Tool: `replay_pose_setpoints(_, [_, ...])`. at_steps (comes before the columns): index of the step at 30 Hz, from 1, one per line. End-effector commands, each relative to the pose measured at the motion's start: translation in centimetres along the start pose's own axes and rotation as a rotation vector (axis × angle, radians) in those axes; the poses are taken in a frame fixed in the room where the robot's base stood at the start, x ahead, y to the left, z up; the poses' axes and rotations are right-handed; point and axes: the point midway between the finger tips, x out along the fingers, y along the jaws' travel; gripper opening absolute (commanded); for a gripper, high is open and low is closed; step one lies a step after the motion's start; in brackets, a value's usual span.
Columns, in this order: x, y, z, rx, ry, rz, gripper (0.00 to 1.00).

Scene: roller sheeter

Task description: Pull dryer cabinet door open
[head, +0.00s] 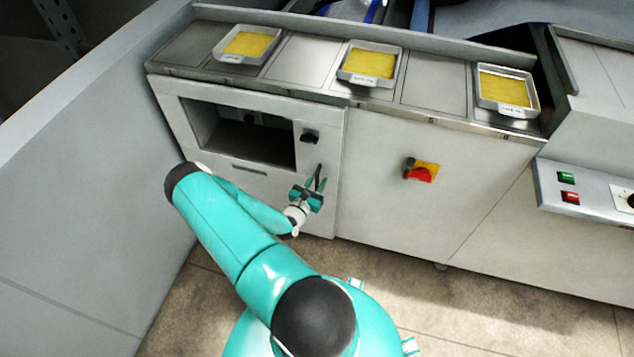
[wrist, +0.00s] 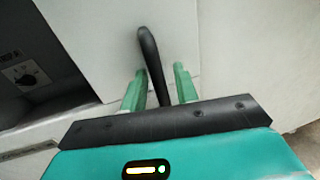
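The dryer cabinet door (head: 215,165) appears to be the pale front panel of the left unit, around a dark rectangular opening; it looks shut. Its black handle (head: 319,171) stands upright near the panel's right side. It also shows in the wrist view as a curved black bar (wrist: 150,60). My gripper (head: 311,187) is at the handle, with its green fingers (wrist: 163,85) apart. The handle's lower part lies between the fingers in the wrist view, close to the left finger, with a gap to the right one. Contact cannot be told, and the handle's lower end is hidden behind my gripper.
Several trays of yellow sheets, one a middle tray (head: 369,64), stand on the metal top. A red and yellow switch (head: 421,170) is on the panel to the right. A grey wall (head: 90,190) rises close on the left. Floor (head: 480,310) is clear at right.

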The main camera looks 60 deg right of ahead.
Motion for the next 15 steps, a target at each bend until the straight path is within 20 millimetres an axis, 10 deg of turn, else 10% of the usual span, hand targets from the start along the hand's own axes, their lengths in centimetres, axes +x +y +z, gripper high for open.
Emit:
replay_pose_setpoints(5, [0.00, -0.01, -0.01, 0.000, 0.000, 0.000, 0.30])
replay_pose_setpoints(10, [-0.01, -0.01, -0.01, 0.000, 0.000, 0.000, 0.01])
replay_pose_setpoints(15, [-0.02, -0.02, -0.01, 0.000, 0.000, 0.000, 0.00])
